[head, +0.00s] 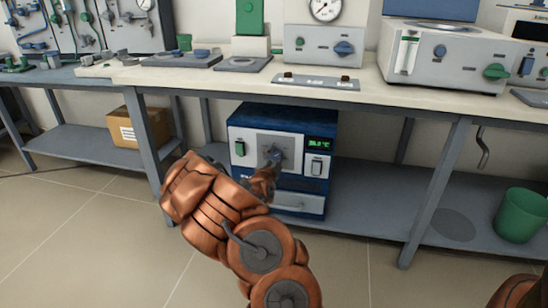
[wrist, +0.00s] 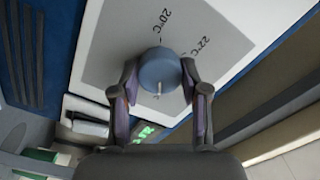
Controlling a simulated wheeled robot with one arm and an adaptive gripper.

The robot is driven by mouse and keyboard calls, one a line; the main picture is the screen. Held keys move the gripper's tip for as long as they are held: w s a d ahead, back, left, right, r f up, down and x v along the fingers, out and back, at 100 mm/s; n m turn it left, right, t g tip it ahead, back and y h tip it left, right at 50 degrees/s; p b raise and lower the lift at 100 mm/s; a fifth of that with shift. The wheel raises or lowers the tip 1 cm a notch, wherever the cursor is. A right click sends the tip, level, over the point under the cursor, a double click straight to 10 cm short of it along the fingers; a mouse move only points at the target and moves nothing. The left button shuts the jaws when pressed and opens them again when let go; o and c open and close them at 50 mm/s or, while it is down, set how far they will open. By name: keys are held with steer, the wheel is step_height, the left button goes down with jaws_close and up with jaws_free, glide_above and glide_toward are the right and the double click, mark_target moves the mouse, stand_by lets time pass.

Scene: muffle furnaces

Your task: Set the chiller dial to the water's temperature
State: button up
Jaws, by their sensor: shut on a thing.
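The chiller (head: 250,115) is a blue box with a light front panel on the shelf under the bench. Its dial (wrist: 160,68) is a round blue knob on a grey plate (wrist: 110,55) printed with 20°C and 22°C. My gripper (wrist: 159,80) is shut on the dial, one finger on each side of it. A short pale pointer line on the dial points toward the bottom of the wrist view. A green display (head: 319,144) is lit on the chiller's right side; its digits are too small to read surely. My gripper hides part of the dial in the head view.
A green bin (head: 521,215) stands on the shelf to the right, and a cardboard box (head: 139,128) to the left. The bench top (head: 345,92) above carries gauges and instruments. Bench legs (head: 436,190) flank the chiller.

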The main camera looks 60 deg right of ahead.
steer(key=shift+n, duration=0.3)
steer(key=n+p, duration=0.3)
steer(key=n, duration=0.1)
steer(key=shift+r, duration=0.15)
steer(key=n+p, duration=0.2)
steer(key=n, duration=0.3)
steer(key=shift+p, duration=0.4)
steer(key=n+p, duration=0.1)
steer(key=n, duration=0.1)
steer(key=shift+n, duration=0.4)
steer(key=n+p, duration=0.2)
steer(key=n, duration=0.3)
steer(key=shift+w, duration=0.1)
steer(key=n+p, duration=0.1)
steer(key=n, duration=0.5)
steer(key=shift+f, duration=0.2)
steer(key=shift+n, duration=0.3)
